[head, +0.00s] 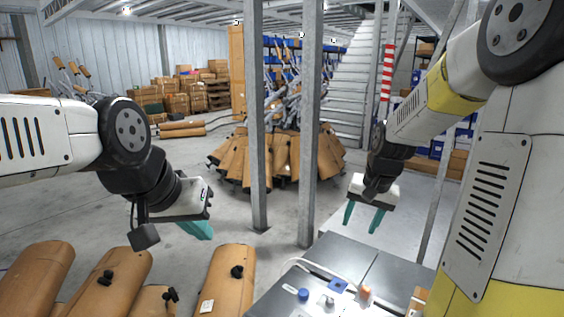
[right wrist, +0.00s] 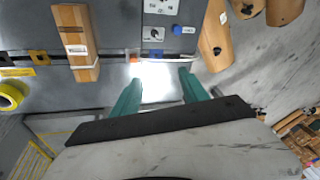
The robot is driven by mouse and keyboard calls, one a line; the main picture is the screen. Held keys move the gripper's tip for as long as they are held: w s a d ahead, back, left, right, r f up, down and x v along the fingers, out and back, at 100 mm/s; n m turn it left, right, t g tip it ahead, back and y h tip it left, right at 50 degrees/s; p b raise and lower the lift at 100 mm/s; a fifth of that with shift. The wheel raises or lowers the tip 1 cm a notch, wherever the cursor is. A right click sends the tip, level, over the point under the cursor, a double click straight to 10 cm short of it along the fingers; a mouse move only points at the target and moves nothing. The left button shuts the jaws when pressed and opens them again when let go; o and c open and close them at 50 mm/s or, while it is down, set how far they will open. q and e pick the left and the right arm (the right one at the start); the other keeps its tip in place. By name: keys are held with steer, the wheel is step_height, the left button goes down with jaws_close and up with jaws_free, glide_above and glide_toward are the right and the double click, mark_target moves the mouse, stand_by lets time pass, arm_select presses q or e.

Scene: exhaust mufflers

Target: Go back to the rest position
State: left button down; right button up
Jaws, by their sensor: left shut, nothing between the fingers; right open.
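My left gripper (head: 197,229) has teal fingers and hangs in the air above the floor, behind the row of tan mufflers (head: 232,280). Its fingers are together with nothing between them. My right gripper (head: 363,219) points down above the far part of the grey metal table (head: 335,252), its two teal fingers apart and empty. In the right wrist view the fingers of my right gripper (right wrist: 161,90) are spread, with the table edge and a bright patch beyond them. No muffler touches either gripper.
Two grey steel posts (head: 257,120) stand between my arms. A pile of tan mufflers (head: 285,155) lies behind them. The table holds a blue knob (head: 303,294) and a white tube with an orange tip (head: 365,292). In the right wrist view a wooden block (right wrist: 76,40) lies on the table.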

steer(key=s+a+r+n+t, duration=0.1)
steer(key=s+a+r+n, duration=0.1)
steer(key=s+r, duration=0.3)
steer(key=s+a+r+n+t+y, duration=0.1)
steer(key=s+a+r, duration=0.3)
steer(key=s, duration=0.9)
steer(key=shift+s+r+n+t, duration=0.15)
steer(key=shift+r+n+t, duration=0.35)
steer(key=shift+r+n, duration=0.25)
